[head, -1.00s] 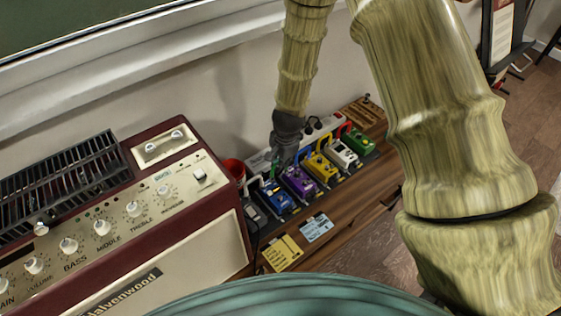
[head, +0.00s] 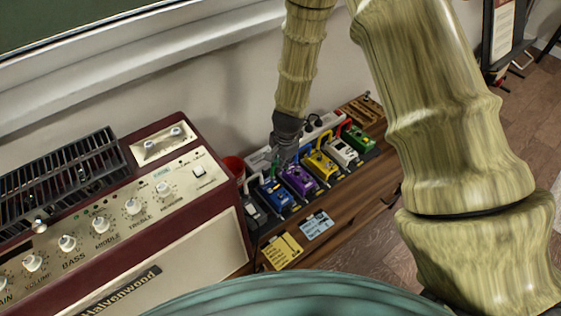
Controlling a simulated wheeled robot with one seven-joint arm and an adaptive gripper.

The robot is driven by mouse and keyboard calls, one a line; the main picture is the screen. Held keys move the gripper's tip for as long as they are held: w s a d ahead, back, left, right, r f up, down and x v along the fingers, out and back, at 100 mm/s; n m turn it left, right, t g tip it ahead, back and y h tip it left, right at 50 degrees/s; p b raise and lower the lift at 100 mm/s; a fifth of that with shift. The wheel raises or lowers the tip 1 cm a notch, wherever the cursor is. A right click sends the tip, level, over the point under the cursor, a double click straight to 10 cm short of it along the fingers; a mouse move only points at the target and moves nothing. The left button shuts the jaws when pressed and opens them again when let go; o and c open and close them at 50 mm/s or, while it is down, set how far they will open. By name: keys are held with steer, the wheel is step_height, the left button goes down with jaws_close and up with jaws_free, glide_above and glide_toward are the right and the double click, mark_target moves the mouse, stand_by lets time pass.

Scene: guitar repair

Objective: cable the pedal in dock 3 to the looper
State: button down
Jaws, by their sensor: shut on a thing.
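A row of pedals stands on the wooden board beyond the amplifier: a blue pedal (head: 277,196), a purple pedal (head: 299,180), a yellow pedal (head: 321,166), a white pedal (head: 343,153) and a green pedal (head: 360,139). My gripper (head: 280,161) points down behind the blue and purple pedals, by the pale strip at the back. It is shut on a green cable (head: 275,165), of which only a small piece shows. The fingertips and cable end are too small to make out. Dock numbers cannot be read, and I cannot tell which unit is the looper.
A dark red amplifier (head: 205,230) stands at the left, with a black metal rack (head: 65,175) on top. A red cup (head: 233,166) is between it and the wall. Yellow (head: 283,250) and pale blue (head: 317,226) notes are on the board's front.

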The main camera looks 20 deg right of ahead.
steer(key=c, duration=1.5)
jaws_free()
steer(key=o, duration=0.4)
steer(key=shift+r, duration=0.1)
steer(key=shift+r+p, duration=3.5)
steer(key=shift+r, duration=0.45)
steer(key=shift+s+f, duration=0.1)
steer(key=shift+f, duration=0.05)
